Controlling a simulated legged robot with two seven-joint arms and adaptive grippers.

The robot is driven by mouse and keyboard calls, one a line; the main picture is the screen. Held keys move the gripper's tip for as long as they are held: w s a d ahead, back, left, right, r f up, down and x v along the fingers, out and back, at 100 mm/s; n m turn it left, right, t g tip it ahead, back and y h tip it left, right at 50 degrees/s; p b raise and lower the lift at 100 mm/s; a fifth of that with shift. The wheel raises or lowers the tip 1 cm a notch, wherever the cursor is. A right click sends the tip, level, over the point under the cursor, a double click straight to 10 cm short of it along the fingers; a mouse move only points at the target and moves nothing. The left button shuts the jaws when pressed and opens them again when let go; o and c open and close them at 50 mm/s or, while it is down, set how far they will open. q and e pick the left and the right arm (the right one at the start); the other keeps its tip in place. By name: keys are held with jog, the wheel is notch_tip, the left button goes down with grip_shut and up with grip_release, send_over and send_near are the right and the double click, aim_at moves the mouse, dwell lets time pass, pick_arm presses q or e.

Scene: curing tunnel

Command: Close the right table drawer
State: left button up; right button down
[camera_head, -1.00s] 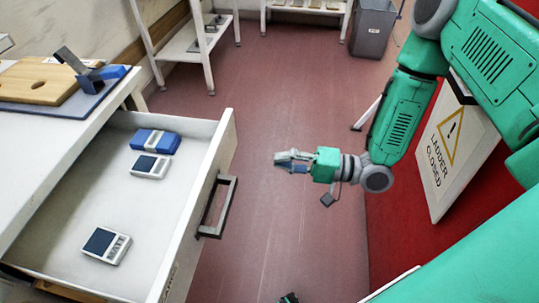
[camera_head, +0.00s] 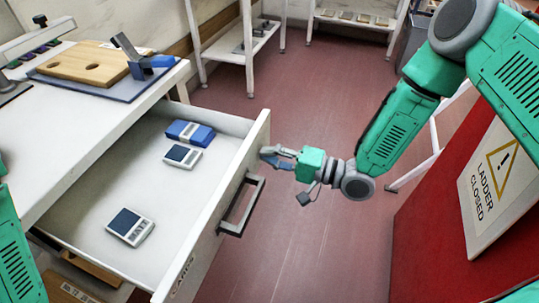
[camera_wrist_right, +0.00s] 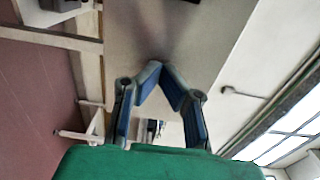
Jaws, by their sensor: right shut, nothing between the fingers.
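The table drawer (camera_head: 95,215) is pulled far out from the white table (camera_head: 70,125), with its white front panel (camera_head: 235,170) facing right. A dark bar handle (camera_head: 241,207) sits on that panel. My right gripper (camera_head: 268,155) is shut and empty, with its fingers pointing left at the panel, beyond the handle. Its tips are close to the panel; I cannot tell if they touch. In the right wrist view the fingers (camera_wrist_right: 160,72) meet at their tips before a pale surface. Part of my left arm shows at the left edge; its gripper is out of view.
In the drawer lie a blue-and-white box (camera_head: 190,134) and two small scales, one nearer (camera_head: 130,226) and one farther (camera_head: 182,156). A wooden board (camera_head: 87,66) lies on the table. A red panel with a ladder sign (camera_head: 490,180) stands right. Red floor between is clear.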

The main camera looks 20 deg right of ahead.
jog(key=d, duration=0.1)
jog(key=b, duration=0.3)
send_near(195, 137)
jog(key=b+x, duration=0.1)
jog(key=x, duration=0.2)
jog(key=b+x, duration=0.2)
jog(key=x, duration=0.1)
jog(key=r+b+x, duration=0.1)
jog(key=b+x, duration=0.1)
jog(key=x, duration=0.2)
jog(key=b+x, duration=0.3)
jog(key=x, duration=0.5)
jog(key=shift+s+a, duration=0.15)
jog(key=shift+a, duration=0.05)
jog(key=shift+a+r, duration=0.1)
jog(key=shift+a, duration=0.1)
pick_arm(q)
notch_tip(195, 137, down, 11)
jog(key=w, duration=0.1)
jog(key=shift+a, duration=0.35)
pick_arm(e)
jog(key=shift+w+d+r, duration=0.1)
jog(key=shift+w+r, duration=0.05)
jog(key=shift+w, duration=0.3)
pick_arm(q)
jog(key=shift+r, duration=0.15)
jog(key=shift+a, duration=0.1)
pick_arm(e)
jog(key=shift+a+r, duration=0.1)
jog(key=shift+a, duration=0.1)
